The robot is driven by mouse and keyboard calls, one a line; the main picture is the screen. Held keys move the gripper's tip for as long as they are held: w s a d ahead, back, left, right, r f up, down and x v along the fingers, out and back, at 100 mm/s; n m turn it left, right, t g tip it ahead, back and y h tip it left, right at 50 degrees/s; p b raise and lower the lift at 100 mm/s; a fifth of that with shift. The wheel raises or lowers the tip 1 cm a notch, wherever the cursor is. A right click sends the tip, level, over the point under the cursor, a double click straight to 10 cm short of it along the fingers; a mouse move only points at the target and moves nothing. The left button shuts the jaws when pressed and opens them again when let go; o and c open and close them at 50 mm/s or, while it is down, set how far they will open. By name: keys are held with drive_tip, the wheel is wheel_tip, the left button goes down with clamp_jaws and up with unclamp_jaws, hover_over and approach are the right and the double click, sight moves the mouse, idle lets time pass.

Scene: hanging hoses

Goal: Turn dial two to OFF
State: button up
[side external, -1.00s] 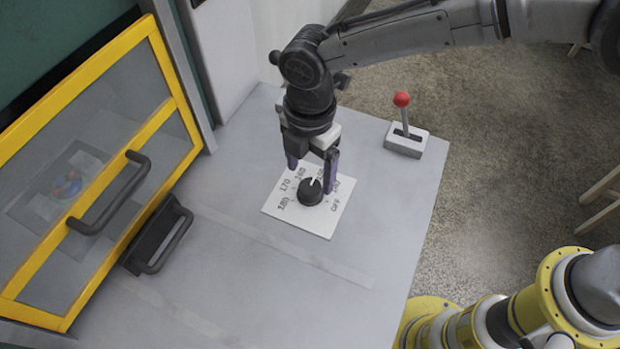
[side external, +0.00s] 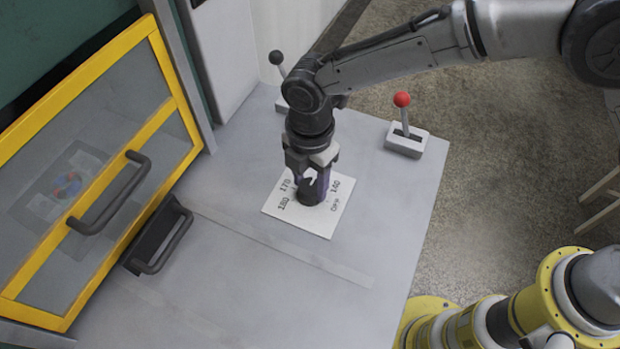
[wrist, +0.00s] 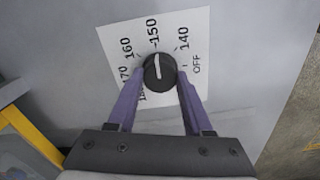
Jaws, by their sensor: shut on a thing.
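The dial is a black round knob (side external: 311,195) on a white plate (side external: 318,227) lying on the grey table. The plate carries several numbers from 140 to 180 and the word OFF. My gripper (side external: 313,188) is over the plate, shut on the dial with a purple finger on each side. In the wrist view the dial (wrist: 159,71) sits between the fingertips of my gripper (wrist: 160,76). Its white pointer line is aimed close to the 150 mark. OFF lies to the right, past 140. No label shows which dial number this is.
A lever with a red knob (side external: 402,100) stands right of the plate. A lever with a dark knob (side external: 277,58) stands behind my wrist. A yellow-framed glass door (side external: 104,150) with dark handles is at left. The table's front area is clear.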

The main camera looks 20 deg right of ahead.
clamp_jaws()
drive_tip(key=m, duration=0.3)
drive_tip(key=shift+m, duration=0.4)
drive_tip(key=m, duration=0.4)
drive_tip(key=shift+m, duration=0.3)
drive_tip(key=m, duration=0.5)
drive_tip(key=shift+r+m, duration=0.1)
drive_tip(key=shift+m, duration=2.2)
